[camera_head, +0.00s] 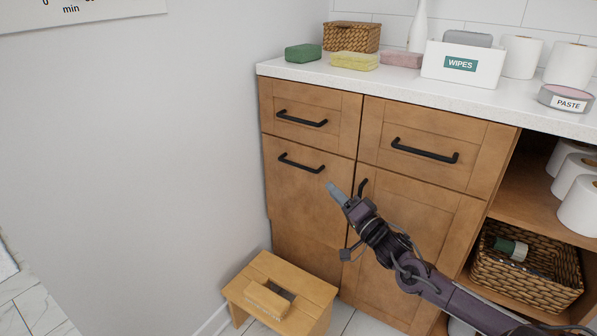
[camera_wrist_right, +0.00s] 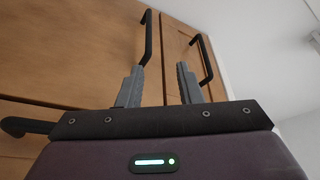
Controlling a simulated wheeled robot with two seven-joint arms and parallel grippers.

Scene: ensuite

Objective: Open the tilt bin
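The tilt bin (camera_head: 300,195) is the lower-left wooden front of the cabinet, and it looks closed flush. Its black bar handle (camera_head: 301,164) runs across its top and also shows in the right wrist view (camera_wrist_right: 148,38). My right gripper (camera_head: 335,192) is in front of the cabinet, a little right of and below the handle. In the wrist view its two fingers (camera_wrist_right: 160,80) are apart with nothing between them. One finger overlaps the near end of the bin handle; contact cannot be told. My left gripper is not in view.
A drawer handle (camera_head: 302,118) is just above the bin, and a vertical door handle (camera_head: 362,188) is close to my gripper. A wooden step stool (camera_head: 285,270) stands on the floor before the bin. A white wall (camera_head: 150,150) borders the left. Open shelves hold a basket (camera_head: 525,288).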

